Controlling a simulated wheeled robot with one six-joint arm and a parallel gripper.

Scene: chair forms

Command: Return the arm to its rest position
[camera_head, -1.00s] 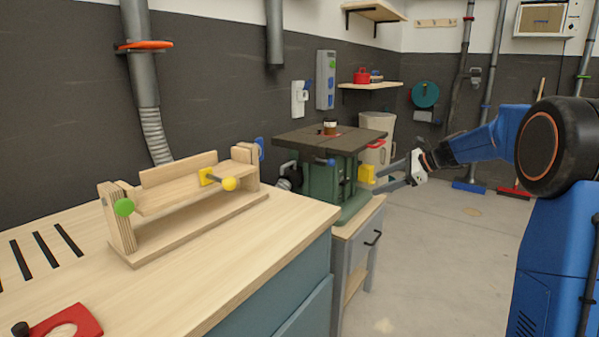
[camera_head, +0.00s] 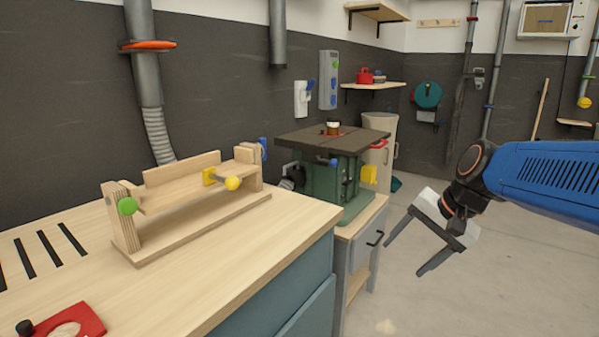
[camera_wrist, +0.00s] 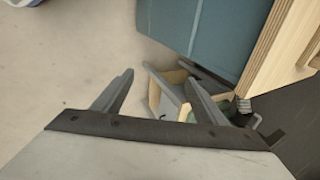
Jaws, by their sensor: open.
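My gripper (camera_head: 403,258) is open and empty in the head view. It hangs in free air over the floor, to the right of the cabinet under the green machine, with its fingers pointing down and to the left. My blue arm comes in from the right edge. In the wrist view, my gripper's two fingers (camera_wrist: 157,93) are spread wide apart. Nothing is between them but the view of the floor and the small cabinet beyond.
A wooden workbench (camera_head: 235,275) with a wooden jig (camera_head: 190,215) fills the left. A green machine (camera_head: 328,178) stands on a small cabinet (camera_head: 356,250) beside it. The concrete floor (camera_head: 455,300) on the right is clear. Shelves and pipes line the back wall.

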